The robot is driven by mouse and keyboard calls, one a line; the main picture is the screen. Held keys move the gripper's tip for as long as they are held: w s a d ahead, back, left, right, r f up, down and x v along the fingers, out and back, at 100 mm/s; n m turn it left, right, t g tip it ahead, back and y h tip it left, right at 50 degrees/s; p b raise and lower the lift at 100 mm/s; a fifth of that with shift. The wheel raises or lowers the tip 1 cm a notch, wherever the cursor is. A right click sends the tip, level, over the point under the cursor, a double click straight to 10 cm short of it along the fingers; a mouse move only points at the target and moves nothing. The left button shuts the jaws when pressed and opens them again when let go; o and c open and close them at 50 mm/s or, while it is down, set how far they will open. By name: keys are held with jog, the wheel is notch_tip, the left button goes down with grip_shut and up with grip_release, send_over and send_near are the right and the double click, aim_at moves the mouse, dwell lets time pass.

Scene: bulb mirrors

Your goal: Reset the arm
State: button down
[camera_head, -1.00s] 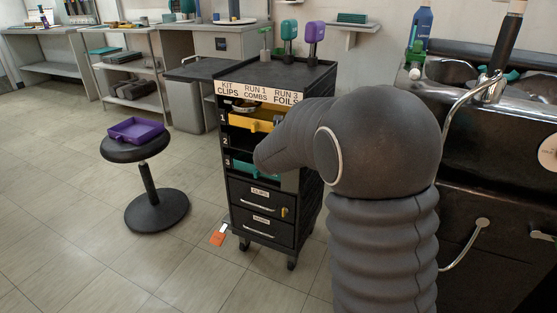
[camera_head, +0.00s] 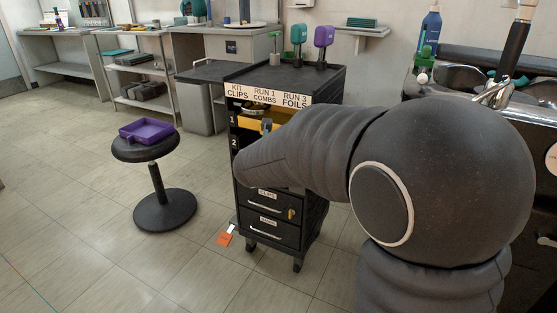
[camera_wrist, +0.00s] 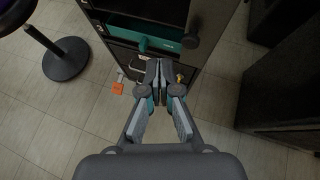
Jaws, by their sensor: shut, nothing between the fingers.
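My gripper (camera_wrist: 159,72) shows in the wrist view with its fingers together and nothing between them. It hangs in front of the lower drawers of a black trolley (camera_head: 268,215), below a teal drawer (camera_wrist: 155,36). In the head view my dark padded arm covers the middle right and hides the gripper and part of the trolley front. Whether the fingers touch the trolley I cannot tell.
A round black stool with a purple tray (camera_head: 147,131) stands left of the trolley. An orange tag (camera_head: 224,239) lies on the floor. A black basin unit (camera_head: 535,140) stands on the right. The floor at left is mostly clear.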

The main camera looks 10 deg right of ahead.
jog(key=s+a+f+n+g+y, duration=0.15)
jog(key=s+a+n+y, duration=0.35)
jog(key=n, duration=0.7)
jog(key=s+a+n+g+y, duration=0.25)
jog(key=s+a+n, duration=0.35)
jog(key=n, duration=0.6)
jog(key=s+d+r+n+g+h, duration=0.1)
jog(key=s+d+n+h, duration=0.1)
jog(key=s+d+n, duration=0.5)
jog(key=s+d+r+n+g+h, duration=0.1)
jog(key=s+d+n, duration=0.7)
jog(key=s, duration=0.9)
jog(key=d+h, duration=0.1)
jog(key=d, duration=0.1)
jog(key=shift+s+d, duration=0.25)
jog(key=shift+d, duration=0.1)
